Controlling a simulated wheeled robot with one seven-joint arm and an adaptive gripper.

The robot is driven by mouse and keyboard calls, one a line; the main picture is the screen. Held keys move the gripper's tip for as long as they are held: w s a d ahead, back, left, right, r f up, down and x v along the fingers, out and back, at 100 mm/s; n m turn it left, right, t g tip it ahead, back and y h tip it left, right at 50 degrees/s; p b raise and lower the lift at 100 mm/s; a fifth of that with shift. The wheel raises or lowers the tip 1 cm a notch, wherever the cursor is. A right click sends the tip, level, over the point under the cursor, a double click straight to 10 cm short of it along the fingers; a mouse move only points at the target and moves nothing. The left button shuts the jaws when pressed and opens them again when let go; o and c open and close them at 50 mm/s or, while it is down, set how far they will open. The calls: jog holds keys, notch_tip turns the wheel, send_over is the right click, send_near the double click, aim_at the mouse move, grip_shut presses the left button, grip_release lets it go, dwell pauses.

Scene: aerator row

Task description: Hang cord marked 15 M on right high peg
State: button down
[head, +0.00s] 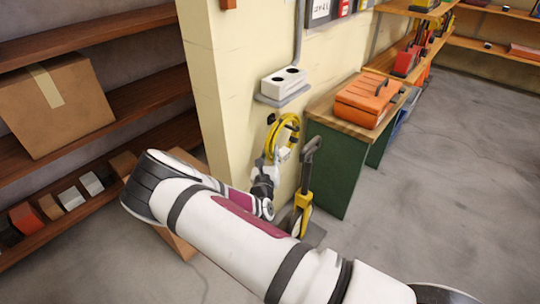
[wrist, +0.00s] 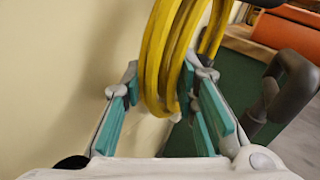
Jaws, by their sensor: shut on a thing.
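A coiled yellow cord (head: 270,143) is upright against the cream wall, below the white socket box. My gripper (head: 272,165) is at the coil's lower part. In the wrist view the yellow loops (wrist: 165,55) pass between the teal finger pads of my gripper (wrist: 166,112), which is shut on them. A dark peg (head: 270,118) shows on the wall at the coil's upper left. Dark fittings (head: 293,127) show at its right side; I cannot tell whether the coil rests on a peg. No 15 M marking is readable.
A green workbench (head: 335,165) with an orange case (head: 367,98) stands close on the right. A yellow-and-black upright tool (head: 304,190) stands just right of my gripper; its dark handle (wrist: 290,85) is near in the wrist view. Wooden shelves (head: 140,95) are left.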

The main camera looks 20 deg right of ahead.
aim_at(269, 152)
jog(key=shift+r+p, duration=0.4)
jog(key=shift+r, duration=0.05)
jog(key=shift+r+p, duration=0.35)
jog(key=shift+p, duration=0.1)
jog(key=shift+r+p, duration=0.3)
jog(key=shift+p, duration=0.1)
jog(key=shift+r+p, duration=0.35)
jog(key=shift+p, duration=0.05)
jog(key=shift+r, duration=0.15)
jog(key=shift+s+d+p, duration=1.3)
jog(key=shift+s+p, duration=0.15)
jog(key=shift+s, duration=0.3)
jog(key=shift+s+d+p, duration=1.3)
jog(key=shift+s+p, duration=0.1)
jog(key=shift+s, duration=0.4)
jog(key=shift+s+d+p, duration=1.3)
jog(key=shift+s+p, duration=0.15)
jog(key=shift+s, duration=0.3)
